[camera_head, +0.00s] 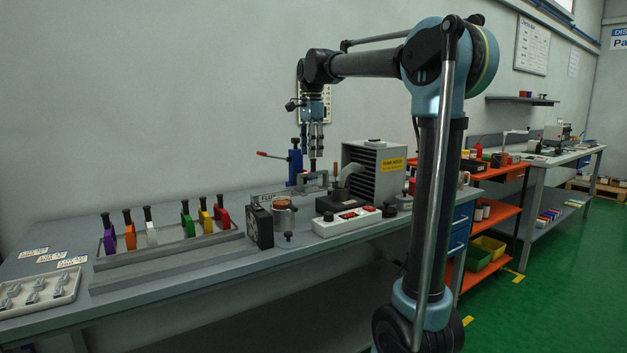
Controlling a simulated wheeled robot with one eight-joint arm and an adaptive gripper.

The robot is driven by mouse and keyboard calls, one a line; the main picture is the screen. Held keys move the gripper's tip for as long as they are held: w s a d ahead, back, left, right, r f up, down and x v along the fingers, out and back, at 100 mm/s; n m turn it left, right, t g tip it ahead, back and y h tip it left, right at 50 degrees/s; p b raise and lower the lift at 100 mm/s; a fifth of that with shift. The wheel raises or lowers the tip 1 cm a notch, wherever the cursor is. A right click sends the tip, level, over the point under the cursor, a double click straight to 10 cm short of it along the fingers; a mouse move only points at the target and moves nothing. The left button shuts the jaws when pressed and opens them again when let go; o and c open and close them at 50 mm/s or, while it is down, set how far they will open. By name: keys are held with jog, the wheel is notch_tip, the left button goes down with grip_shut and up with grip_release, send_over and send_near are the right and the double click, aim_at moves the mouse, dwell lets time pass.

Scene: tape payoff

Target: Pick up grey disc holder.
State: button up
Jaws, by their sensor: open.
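My gripper (312,147) points straight down over the back of the bench, with its fingers apart. Just below it stands a slim dark upright piece on a small grey block-like part (314,182), which looks like the grey disc holder; it is small and its outline is hard to make out. I cannot tell whether the fingertips reach around the dark piece. On the left, a row of similar coloured holders with black handles stands in a rack, among them a white or pale grey one (151,234).
A blue press with a red lever (295,165) stands close left of the gripper. A grey slatted box (373,170) stands close right. A black fan (259,226), copper-coloured pot (284,215) and white switch box (347,220) are in front. A pale tray (38,292) lies far left.

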aim_at(314, 171)
jog(key=shift+d+f, duration=0.15)
jog(key=shift+f, duration=1.55)
jog(key=shift+d+f, duration=0.15)
jog(key=shift+f, duration=1.55)
grip_shut()
